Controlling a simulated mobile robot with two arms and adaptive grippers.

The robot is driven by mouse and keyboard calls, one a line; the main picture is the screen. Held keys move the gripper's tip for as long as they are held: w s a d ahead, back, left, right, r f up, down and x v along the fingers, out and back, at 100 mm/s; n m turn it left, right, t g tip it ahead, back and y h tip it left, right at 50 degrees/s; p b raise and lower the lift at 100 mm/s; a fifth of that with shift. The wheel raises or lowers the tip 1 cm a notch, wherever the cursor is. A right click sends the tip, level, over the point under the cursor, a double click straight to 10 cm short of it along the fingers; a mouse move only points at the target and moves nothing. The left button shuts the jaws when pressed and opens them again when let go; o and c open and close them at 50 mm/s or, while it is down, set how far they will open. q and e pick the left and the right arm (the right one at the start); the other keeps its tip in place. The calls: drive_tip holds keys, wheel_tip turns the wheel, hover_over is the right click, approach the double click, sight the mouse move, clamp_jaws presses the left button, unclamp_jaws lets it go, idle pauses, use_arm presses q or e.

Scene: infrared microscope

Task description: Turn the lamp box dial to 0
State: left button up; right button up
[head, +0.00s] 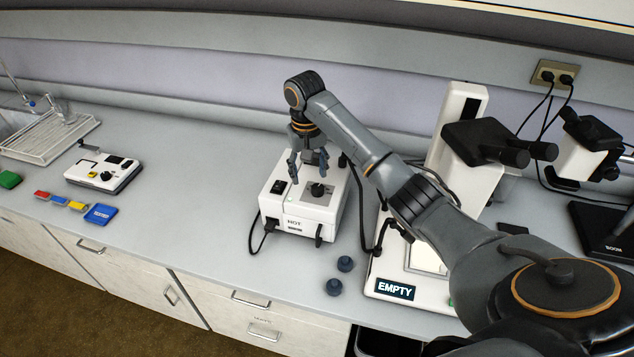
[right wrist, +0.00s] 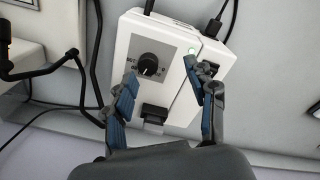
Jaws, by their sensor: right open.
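The lamp box (head: 307,208) is a white box labelled HOT on the bench, left of the microscope. Its black dial (head: 318,189) sits on a grey plate on top, and the dial also shows in the right wrist view (right wrist: 148,64). The dial's markings are too small to read surely. My right gripper (head: 307,171) points down above the box's back part, and its fingers are open and empty. In the right wrist view the open fingers (right wrist: 162,88) reach over the box, with the dial beyond the left fingertip, apart from it. My left gripper is not in view.
A microscope base (head: 400,294) marked EMPTY stands right of the lamp box. Two dark knobs (head: 334,287) lie on the bench in front. Black cables run beside the box. A small white device (head: 104,172) and coloured blocks (head: 100,214) are at left, with clear bench between.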

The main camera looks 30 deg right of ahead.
wheel_tip(320, 180, up, 6)
drive_tip(key=m, duration=0.1)
hover_over(318, 186)
drive_tip(key=shift+m, duration=0.3)
wheel_tip(318, 186, down, 13)
drive_tip(key=shift+a+f+p, duration=0.1)
drive_tip(key=shift+f+p, duration=0.05)
drive_tip(key=shift+p, duration=1.1)
drive_tip(key=c, duration=1.1)
